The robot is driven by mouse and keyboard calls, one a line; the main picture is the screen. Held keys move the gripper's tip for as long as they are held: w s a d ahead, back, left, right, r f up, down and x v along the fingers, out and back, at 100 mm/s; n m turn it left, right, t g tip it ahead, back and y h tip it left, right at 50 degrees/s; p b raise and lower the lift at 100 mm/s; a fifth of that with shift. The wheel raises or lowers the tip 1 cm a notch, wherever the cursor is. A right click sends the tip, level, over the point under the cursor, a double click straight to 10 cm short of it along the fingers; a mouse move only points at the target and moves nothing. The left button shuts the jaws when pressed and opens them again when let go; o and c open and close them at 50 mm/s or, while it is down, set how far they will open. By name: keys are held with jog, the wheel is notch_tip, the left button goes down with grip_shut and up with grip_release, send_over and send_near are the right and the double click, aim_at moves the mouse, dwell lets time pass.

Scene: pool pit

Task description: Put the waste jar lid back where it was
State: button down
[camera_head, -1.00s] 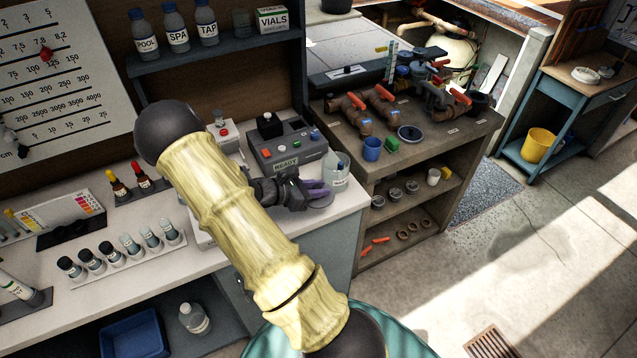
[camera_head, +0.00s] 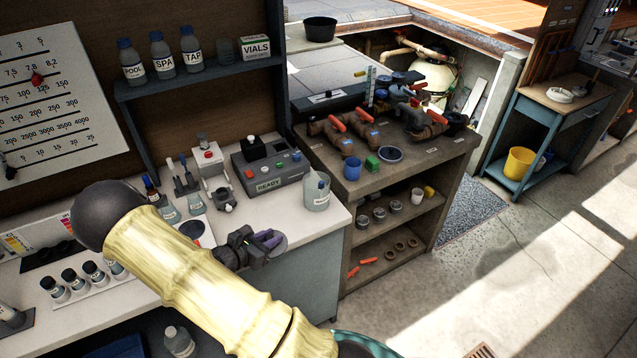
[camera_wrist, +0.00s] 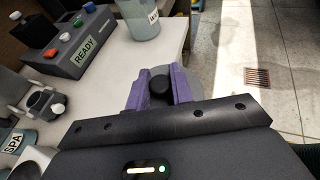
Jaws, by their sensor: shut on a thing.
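The waste jar (camera_head: 316,192) is a translucent, pale jar at the right end of the white bench, and its top looks open. Its lower part with a partly cut-off label shows in the wrist view (camera_wrist: 143,20). My gripper (camera_head: 268,241) is at the bench's front edge, nearer to me than the jar and apart from it. Its purple fingers (camera_wrist: 158,88) are shut on the dark knob of the waste jar lid (camera_wrist: 159,86). The lid's grey disc (camera_head: 281,244) shows past the fingers in the head view; the fingers partly hide it.
The grey READY box (camera_head: 270,168) stands left of the jar. Flasks (camera_head: 170,212) and a small clamp-like device (camera_head: 224,200) stand farther left. The shelf unit with pipes and valves (camera_head: 395,160) is right of the bench. Open floor lies to the right.

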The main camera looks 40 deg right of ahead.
jog(key=a+f+n+t+y, duration=0.1)
jog(key=a+f+n+t, duration=0.1)
jog(key=a, duration=0.5)
jog(key=a+f+n+t+y, duration=0.2)
jog(key=a+f+n+t, duration=0.1)
jog(key=a, duration=0.5)
jog(key=shift+f+n+t, duration=0.25)
jog(key=shift+n+t, duration=0.25)
jog(key=shift+t, duration=0.1)
jog(key=shift+w+a, duration=0.2)
jog(key=shift+a, duration=0.05)
